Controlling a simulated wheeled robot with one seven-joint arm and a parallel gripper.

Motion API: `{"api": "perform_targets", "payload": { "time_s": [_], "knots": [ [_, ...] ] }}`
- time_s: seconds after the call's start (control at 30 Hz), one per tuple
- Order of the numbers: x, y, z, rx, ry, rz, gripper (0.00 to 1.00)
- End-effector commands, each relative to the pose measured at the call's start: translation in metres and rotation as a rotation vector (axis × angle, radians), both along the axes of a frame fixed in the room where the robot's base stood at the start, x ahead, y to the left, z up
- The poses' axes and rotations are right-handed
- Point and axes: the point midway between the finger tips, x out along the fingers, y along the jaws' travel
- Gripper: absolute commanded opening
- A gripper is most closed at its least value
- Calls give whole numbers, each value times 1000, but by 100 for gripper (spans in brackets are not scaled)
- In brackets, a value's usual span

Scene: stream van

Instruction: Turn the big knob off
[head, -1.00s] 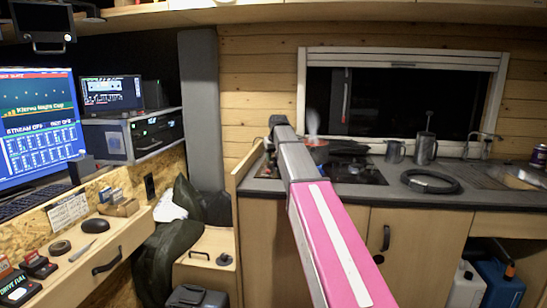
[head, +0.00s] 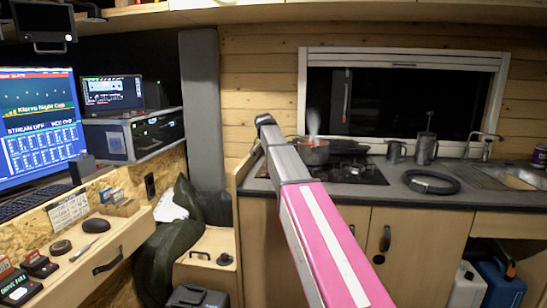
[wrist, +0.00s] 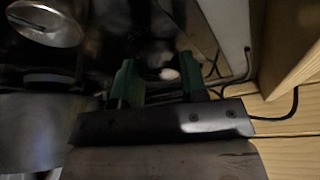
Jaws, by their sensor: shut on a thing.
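My gripper (wrist: 157,76) has two green fingers, one on each side of a small dark thing in the wrist view. The gap between them is dim; I take this thing to be the big knob, but its outline and turned position cannot be made out. In the head view my pink and grey arm reaches toward the left end of the stove (head: 352,172), and the fingers are hidden at its far end.
A metal pot (wrist: 45,22) shows at upper left in the wrist view.

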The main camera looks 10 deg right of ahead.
Motion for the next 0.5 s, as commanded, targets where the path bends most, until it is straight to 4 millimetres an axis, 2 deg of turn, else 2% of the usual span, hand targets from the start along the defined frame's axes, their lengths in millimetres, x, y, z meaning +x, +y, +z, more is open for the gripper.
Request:
{"api": "perform_targets", "payload": {
  "time_s": [0.2,0.5],
  "knots": [
    [1,0,1,0,-1,-132,16],
    [1,1,1,1,-1,-219,16]
  ]
}}
